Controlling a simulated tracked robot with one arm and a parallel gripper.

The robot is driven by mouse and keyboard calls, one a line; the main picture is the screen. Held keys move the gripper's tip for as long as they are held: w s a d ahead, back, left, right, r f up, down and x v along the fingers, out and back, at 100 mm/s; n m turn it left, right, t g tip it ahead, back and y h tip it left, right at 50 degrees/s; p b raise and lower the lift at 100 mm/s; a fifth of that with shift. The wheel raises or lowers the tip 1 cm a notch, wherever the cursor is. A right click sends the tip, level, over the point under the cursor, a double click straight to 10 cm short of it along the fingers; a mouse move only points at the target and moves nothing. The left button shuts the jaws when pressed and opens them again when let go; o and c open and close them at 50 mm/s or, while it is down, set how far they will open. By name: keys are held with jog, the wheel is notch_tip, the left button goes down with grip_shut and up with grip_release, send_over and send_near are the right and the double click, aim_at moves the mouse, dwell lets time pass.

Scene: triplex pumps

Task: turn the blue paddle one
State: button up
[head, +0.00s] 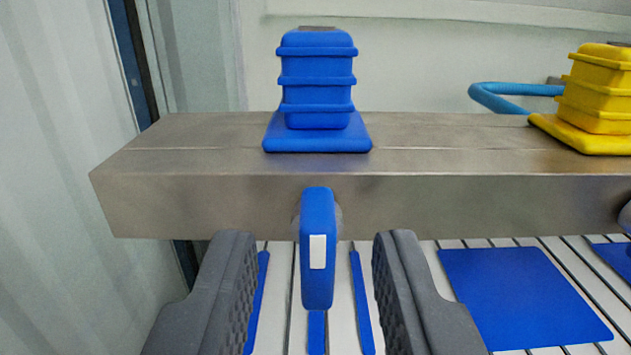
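The blue paddle (318,275) is on the front face of the metal beam, below the blue ribbed block. It hangs upright, its long side vertical, with a white rectangle on its front. My gripper (315,262) is open, with one dark grey textured finger to the left of the paddle and one to the right. Gaps show between the paddle and both fingers, so neither appears to touch it. The mount behind the paddle is mostly hidden by it.
The blue ribbed block (318,82) stands on the metal beam (220,205). A yellow ribbed block (598,95) and a blue curved pipe (495,97) are at right. Below lie a slatted panel with blue strips (362,300) and a blue patch (525,298). A pale corrugated wall (60,180) is at left.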

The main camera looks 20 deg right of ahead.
jog(key=shift+w+d+r, duration=0.1)
jog(key=shift+w+d, duration=0.15)
jog(key=shift+w, duration=0.45)
jog(key=shift+c, duration=0.3)
